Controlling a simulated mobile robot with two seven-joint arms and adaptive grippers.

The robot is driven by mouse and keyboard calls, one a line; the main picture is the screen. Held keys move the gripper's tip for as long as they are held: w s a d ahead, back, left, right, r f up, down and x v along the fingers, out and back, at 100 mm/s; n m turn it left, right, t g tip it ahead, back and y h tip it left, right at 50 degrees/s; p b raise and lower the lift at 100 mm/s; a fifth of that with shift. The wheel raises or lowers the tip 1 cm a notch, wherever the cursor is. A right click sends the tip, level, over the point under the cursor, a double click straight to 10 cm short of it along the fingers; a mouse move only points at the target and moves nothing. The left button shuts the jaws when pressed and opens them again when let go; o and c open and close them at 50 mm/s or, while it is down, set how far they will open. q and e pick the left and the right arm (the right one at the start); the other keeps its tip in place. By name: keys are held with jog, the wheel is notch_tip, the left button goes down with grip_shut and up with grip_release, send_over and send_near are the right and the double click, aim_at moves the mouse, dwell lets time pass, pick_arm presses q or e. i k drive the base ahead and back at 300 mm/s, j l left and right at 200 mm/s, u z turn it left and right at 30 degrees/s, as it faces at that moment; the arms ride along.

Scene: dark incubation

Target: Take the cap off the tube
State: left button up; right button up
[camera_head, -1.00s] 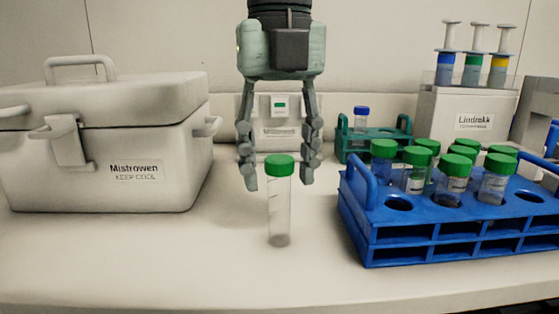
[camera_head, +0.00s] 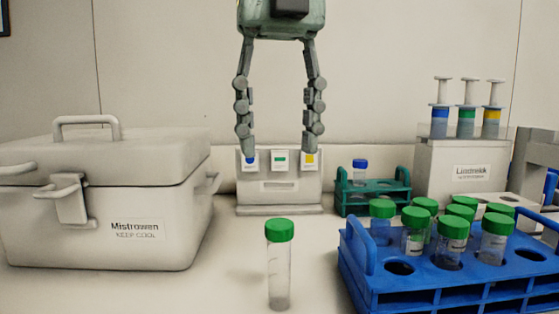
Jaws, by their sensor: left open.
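The tube (camera_head: 279,275) stands upright by itself on the white bench, clear-walled with a white label. Its green cap (camera_head: 280,230) is on top. My left gripper (camera_head: 279,157) is open and empty, pointing down. Its fingers are spread wide, and in the picture their tips are well above the cap, in front of a small white unit. Nothing touches the tube. My right gripper is out of view.
A white cooler box (camera_head: 105,240) stands on the left. A blue rack (camera_head: 385,284) with several green-capped tubes is close on the right. Behind are a green rack (camera_head: 375,205), a white unit with coloured buttons (camera_head: 280,198) and a syringe holder (camera_head: 468,185).

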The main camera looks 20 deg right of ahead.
aim_at(279, 268)
jog(key=k+j, duration=0.15)
jog(key=j, duration=0.25)
jog(key=k+j, duration=0.1)
jog(key=j, duration=0.25)
jog(key=k+j, duration=0.15)
jog(key=j, duration=0.25)
jog(key=k+j, duration=0.15)
jog(key=j, duration=0.2)
jog(key=k+j, duration=0.1)
jog(key=j, duration=0.3)
jog(key=k+j, duration=0.15)
jog(key=j, duration=0.2)
jog(key=k+j, duration=0.15)
jog(key=j, duration=0.25)
